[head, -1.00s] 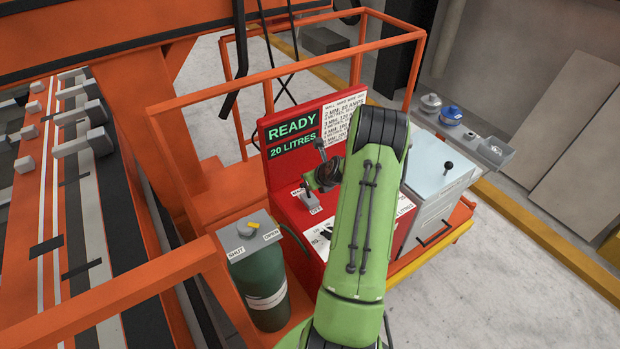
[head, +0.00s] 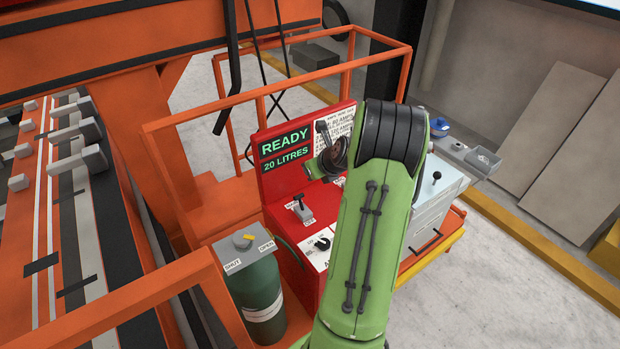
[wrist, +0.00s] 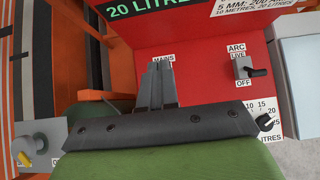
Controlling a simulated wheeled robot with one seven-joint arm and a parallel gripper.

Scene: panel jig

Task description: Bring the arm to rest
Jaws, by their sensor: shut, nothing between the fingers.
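My arm (head: 375,230) is green and stands raised in front of the red control panel (head: 278,190). In the wrist view my gripper (wrist: 157,82) has its two grey fingers together, with nothing between them. It hangs in front of the panel and covers the mains switch there. In the head view the mains switch (head: 300,205) shows clear of the gripper. The arc switch (wrist: 250,68) has a black lever and LIVE and OFF labels. I cannot tell from these views exactly how far the fingers are from the panel.
Orange rails (head: 290,92) surround the platform. A pale cabinet (head: 425,215) stands to the right, and a jig bed with grey clamps (head: 95,157) lies at left.

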